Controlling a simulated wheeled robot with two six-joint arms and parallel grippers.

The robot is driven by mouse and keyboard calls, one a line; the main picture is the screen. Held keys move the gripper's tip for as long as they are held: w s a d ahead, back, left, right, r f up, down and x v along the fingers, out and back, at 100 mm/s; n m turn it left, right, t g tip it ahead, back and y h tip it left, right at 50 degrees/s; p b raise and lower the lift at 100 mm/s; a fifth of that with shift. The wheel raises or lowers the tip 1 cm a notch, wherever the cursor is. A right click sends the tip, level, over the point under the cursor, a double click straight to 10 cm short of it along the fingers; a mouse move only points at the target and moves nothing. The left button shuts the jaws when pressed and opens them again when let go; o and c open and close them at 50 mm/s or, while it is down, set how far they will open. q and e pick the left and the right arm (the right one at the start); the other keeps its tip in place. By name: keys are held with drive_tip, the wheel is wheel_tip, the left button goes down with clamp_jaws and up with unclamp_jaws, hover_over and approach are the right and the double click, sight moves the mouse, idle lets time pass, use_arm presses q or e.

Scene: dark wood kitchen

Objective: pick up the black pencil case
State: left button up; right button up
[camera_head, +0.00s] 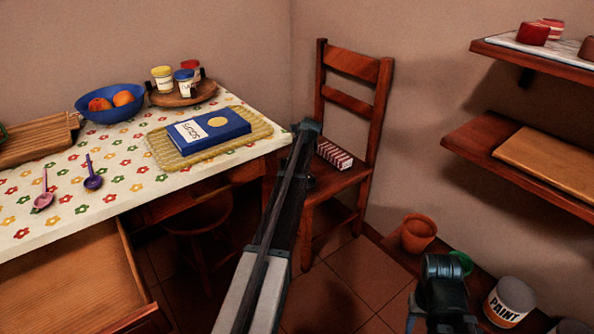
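I cannot make out a black pencil case for certain. A small dark shape (310,181) shows at the left edge of the chair seat, mostly hidden behind my arm; I cannot tell whether it is the case or part of my arm. One of my arms rises from the bottom middle to a joint in front of the chair, and no fingers show on it. A dark link of my other arm shows at the bottom right, also without visible fingers.
A wooden chair (357,67) holds a red-and-white striped box (334,155). The flowered table (120,180) carries a blue book (210,130), a blue bowl (110,106) and spoons. A drawer (75,290) stands open. Wall shelves (480,140), a terracotta pot (418,233) and a paint can (509,301) are at right.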

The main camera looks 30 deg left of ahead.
use_arm(q)
drive_tip(key=shift+r, duration=0.1)
wheel_tip(320, 180, up, 10)
drive_tip(key=p, duration=1)
